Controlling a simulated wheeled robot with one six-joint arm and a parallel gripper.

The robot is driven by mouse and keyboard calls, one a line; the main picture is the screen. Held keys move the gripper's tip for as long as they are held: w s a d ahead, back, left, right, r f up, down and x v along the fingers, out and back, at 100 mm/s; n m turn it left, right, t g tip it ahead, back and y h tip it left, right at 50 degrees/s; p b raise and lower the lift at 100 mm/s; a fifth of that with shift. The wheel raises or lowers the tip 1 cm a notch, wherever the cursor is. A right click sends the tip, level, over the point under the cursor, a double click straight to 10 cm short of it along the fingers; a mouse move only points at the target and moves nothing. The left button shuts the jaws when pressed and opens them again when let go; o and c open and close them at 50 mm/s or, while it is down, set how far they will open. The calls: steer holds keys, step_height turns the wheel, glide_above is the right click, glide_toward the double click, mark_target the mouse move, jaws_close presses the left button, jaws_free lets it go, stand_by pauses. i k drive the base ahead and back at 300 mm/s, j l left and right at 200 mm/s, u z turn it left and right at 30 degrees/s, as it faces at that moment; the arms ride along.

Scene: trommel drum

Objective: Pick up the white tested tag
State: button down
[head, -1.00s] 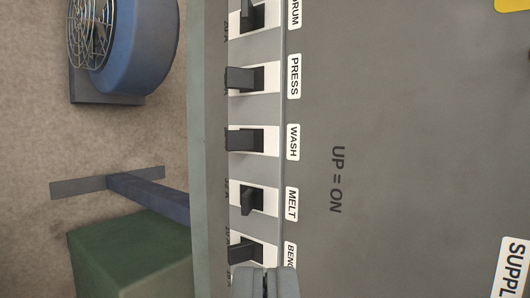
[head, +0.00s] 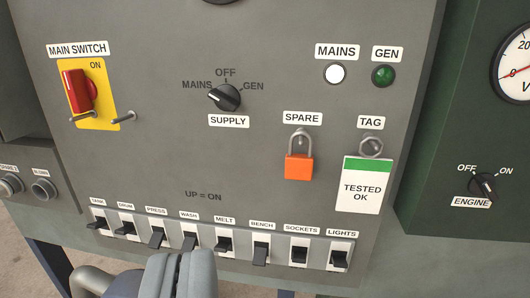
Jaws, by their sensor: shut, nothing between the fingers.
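The white tested tag (head: 361,191) has a green top band and reads "TESTED OK". It hangs from a metal hook (head: 370,146) under the "TAG" label, on the right side of the grey panel. My gripper (head: 180,262) is at the bottom of the view, left of and below the tag. Its two grey fingers are shut together with nothing between them. It is well apart from the tag, in front of the breaker row.
An orange padlock (head: 299,165) hangs just left of the tag. Several black breakers (head: 223,242) line the panel's lower edge. A red main switch (head: 77,91) and a supply knob (head: 225,97) stick out. A dark green panel (head: 463,150) stands at the right.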

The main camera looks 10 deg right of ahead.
mark_target(363, 180)
steer(key=k+j+z, duration=0.1)
steer(key=z, duration=0.25)
steer(key=k+z, duration=0.35)
